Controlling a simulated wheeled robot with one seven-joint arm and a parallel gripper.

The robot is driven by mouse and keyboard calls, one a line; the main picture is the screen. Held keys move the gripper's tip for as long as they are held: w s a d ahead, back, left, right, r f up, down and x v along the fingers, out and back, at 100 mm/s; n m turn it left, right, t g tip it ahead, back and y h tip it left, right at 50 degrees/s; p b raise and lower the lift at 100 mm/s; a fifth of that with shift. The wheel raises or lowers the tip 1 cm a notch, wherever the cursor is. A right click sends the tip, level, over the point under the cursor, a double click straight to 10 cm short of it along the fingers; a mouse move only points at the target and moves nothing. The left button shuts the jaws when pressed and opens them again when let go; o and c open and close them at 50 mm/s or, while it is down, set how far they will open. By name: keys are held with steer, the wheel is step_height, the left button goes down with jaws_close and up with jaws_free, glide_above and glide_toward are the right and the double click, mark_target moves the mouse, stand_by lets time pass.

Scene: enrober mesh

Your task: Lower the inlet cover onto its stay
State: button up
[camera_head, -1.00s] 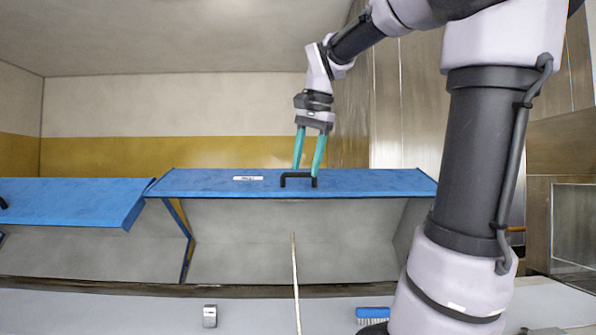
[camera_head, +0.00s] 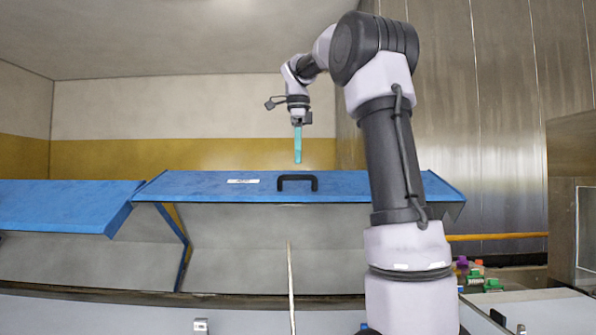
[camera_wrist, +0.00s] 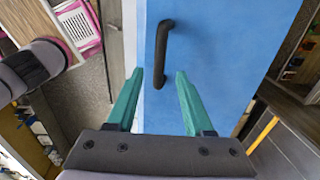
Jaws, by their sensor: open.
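The inlet cover (camera_head: 235,188) is the wide blue panel in the middle of the head view, raised above a pale grey opening. A black bar handle (camera_head: 297,183) stands near its front edge, right of a small white label. My gripper (camera_head: 298,162) is above the cover, its teal fingers pointing down and overlapping in this view. In the wrist view the fingers (camera_wrist: 160,74) are apart and empty.
Another blue cover (camera_head: 60,203) lies to the left. A small metal block (camera_head: 201,326) is on the pale front surface. A yellow rail (camera_head: 495,237) and small coloured items (camera_head: 475,272) are at right.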

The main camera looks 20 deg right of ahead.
steer(key=shift+w+d+f, duration=0.1)
steer(key=shift+f, duration=1.1)
steer(key=shift+w+f, duration=0.1)
steer(key=shift+f, duration=1.05)
steer(key=shift+c, duration=0.4)
jaws_close()
